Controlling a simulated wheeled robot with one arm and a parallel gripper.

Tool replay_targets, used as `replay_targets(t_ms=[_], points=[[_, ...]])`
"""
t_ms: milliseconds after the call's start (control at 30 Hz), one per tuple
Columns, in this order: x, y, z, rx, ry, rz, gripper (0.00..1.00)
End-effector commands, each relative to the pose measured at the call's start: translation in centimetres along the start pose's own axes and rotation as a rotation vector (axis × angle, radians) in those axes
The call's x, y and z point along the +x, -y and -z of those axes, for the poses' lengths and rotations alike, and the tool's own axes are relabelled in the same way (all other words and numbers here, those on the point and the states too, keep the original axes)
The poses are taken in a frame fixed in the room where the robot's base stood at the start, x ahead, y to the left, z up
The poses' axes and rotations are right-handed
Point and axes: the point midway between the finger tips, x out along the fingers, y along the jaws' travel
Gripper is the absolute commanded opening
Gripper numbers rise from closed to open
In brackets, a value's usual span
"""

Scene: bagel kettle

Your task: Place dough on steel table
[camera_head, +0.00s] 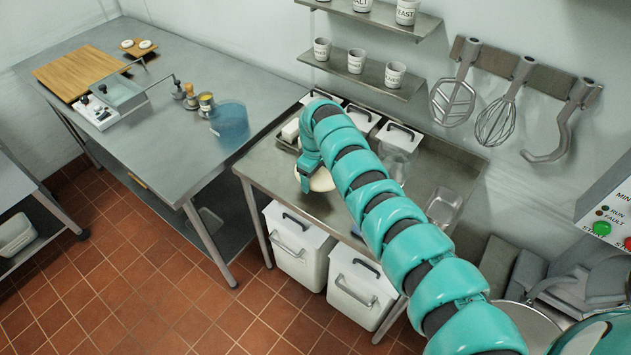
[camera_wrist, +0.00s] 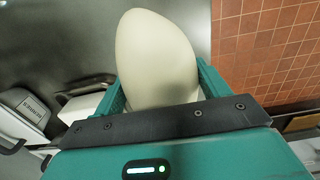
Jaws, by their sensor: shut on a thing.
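The pale, smooth dough (camera_wrist: 157,55) fills the middle of the wrist view as a rounded lump. My gripper (camera_wrist: 160,95) is shut on it, with a teal finger on each side. In the head view the dough (camera_head: 318,180) shows partly behind my teal gripper (camera_head: 306,176), over the smaller steel table by the wall. I cannot tell whether it touches that tabletop. A larger steel table (camera_head: 165,125) stands to the left. The smaller steel table (camera_head: 262,168) is partly hidden by my arm.
White lidded bins (camera_head: 297,248) stand under the smaller table. A metal pan (camera_head: 443,206) sits at its right. The large table's middle is clear.

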Motion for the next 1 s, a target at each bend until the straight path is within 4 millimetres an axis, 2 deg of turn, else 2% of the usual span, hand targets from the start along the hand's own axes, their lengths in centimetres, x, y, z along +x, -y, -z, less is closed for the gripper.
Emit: replay_targets(t_ms=[100, 200, 333, 833, 867, 933, 967, 1000], points=[[0.2, -0.4, 0.1, 0.006, -0.002, 0.001, 0.21], [1.8, -0.3, 0.1, 0.003, 0.001, 0.001, 0.21], [2.9, -0.2, 0.1, 0.004, -0.002, 0.001, 0.21], [3.5, -0.3, 0.1, 0.006, -0.004, 0.0, 0.21], [3.5, -0.3, 0.0, 0.006, -0.004, 0.001, 0.78], [3.4, -0.3, 0.0, 0.006, -0.004, 0.001, 0.92], [3.4, -0.3, 0.0, 0.006, -0.003, 0.001, 0.96], [3.4, -0.3, 0.0, 0.006, -0.003, 0.001, 0.96]])
